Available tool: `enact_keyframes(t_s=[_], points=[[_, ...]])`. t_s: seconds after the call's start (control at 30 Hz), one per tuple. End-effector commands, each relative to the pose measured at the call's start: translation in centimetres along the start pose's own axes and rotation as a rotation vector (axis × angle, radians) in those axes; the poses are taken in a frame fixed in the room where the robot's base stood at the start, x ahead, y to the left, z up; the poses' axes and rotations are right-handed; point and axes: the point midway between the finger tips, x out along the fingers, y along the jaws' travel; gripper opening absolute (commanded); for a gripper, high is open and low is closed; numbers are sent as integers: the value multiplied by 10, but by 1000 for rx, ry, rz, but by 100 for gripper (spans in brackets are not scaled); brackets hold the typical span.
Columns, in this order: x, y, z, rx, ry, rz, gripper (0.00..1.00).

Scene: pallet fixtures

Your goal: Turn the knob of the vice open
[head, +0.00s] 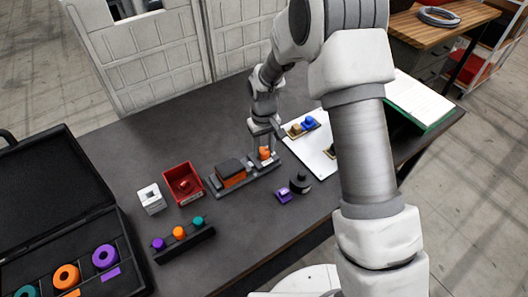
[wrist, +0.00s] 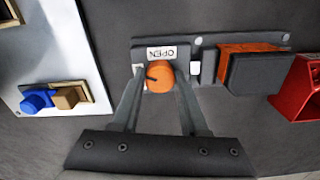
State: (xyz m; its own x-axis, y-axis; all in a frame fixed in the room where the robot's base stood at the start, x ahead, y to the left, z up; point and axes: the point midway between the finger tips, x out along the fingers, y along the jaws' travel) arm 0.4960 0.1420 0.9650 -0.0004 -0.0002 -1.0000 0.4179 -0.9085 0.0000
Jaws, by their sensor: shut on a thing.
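The vice (head: 215,192) is a long dark fixture on the grey table, with an orange block between its dark jaws; it also shows in the wrist view (wrist: 262,70). Its round orange knob (wrist: 161,76) sits at one end, beside a white label reading OPEN (wrist: 161,53), upside down in the wrist view. A small dark mark shows on the knob. My gripper (wrist: 158,88) is shut on the knob, one finger on each side. In the head view my gripper (head: 264,146) reaches down onto the knob (head: 264,154), partly covering it.
A red bin (head: 183,181) and a white block (head: 151,198) stand left of the vice. A black round piece (head: 300,183) and a purple piece (head: 283,195) are in front of it. A white board (head: 309,150) with blue and tan pieces lies to the right.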

Motion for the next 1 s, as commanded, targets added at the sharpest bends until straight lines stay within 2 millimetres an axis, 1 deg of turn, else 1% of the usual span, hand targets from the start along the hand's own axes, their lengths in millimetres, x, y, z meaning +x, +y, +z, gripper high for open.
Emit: enact_keyframes(t_s=[0.03, 0.7, 1.0], points=[[3, 0, -1, 45, 3, 1, 0], [0, 0, -1, 681, 2, 0, 0], [-1, 0, -1, 935, 2, 0, 0]])
